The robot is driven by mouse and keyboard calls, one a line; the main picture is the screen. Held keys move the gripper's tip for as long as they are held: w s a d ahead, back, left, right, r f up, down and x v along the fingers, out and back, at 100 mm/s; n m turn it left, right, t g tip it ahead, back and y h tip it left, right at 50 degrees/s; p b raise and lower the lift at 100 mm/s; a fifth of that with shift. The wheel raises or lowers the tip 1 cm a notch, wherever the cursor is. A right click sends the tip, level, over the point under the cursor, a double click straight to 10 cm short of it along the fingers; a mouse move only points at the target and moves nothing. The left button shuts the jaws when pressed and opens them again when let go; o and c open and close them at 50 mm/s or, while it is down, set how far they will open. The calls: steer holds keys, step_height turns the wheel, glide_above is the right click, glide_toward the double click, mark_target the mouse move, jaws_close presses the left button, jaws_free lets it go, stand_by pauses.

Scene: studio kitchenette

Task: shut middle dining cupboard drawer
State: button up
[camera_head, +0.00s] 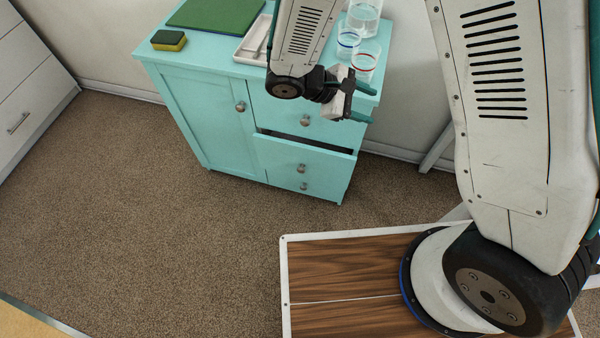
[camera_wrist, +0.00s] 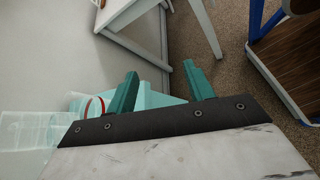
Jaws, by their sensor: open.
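The turquoise dining cupboard (camera_head: 195,105) stands against the wall in the head view. Its middle drawer (camera_head: 325,168) is pulled part way out, with a dark gap above its front and a round knob (camera_head: 301,168) on it. The top drawer (camera_head: 335,130) and the bottom drawer (camera_head: 325,187) look shut. My gripper (camera_head: 364,102) is open and empty near the cupboard's right end, higher than the middle drawer and apart from it. In the wrist view its two green fingers (camera_wrist: 162,88) are spread, with a turquoise cupboard part (camera_wrist: 152,98) beyond them.
On the cupboard top are a sponge (camera_head: 168,40), a green board (camera_head: 215,14), a white tray (camera_head: 247,51), a red-ringed glass (camera_head: 366,62), a blue-ringed glass (camera_head: 348,42) and a clear jug (camera_head: 364,17). The carpet (camera_head: 150,220) before the cupboard is clear.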

steer(key=w+a+f+n+t+h, duration=0.1)
steer(key=w+a+f+n+t, duration=0.15)
steer(key=f, duration=0.25)
steer(key=w+a+f+n+t, duration=0.1)
steer(key=a+f+n+t, duration=0.2)
steer(key=f, duration=0.3)
steer(key=n+t+y, duration=0.7)
steer(key=n+y, duration=0.2)
steer(key=n, duration=0.3)
glide_toward(301, 171)
steer(key=w+f, duration=0.1)
steer(key=w, duration=0.1)
steer(key=x, duration=0.7)
steer(key=shift+s+d, duration=0.1)
steer(key=shift+d, duration=0.15)
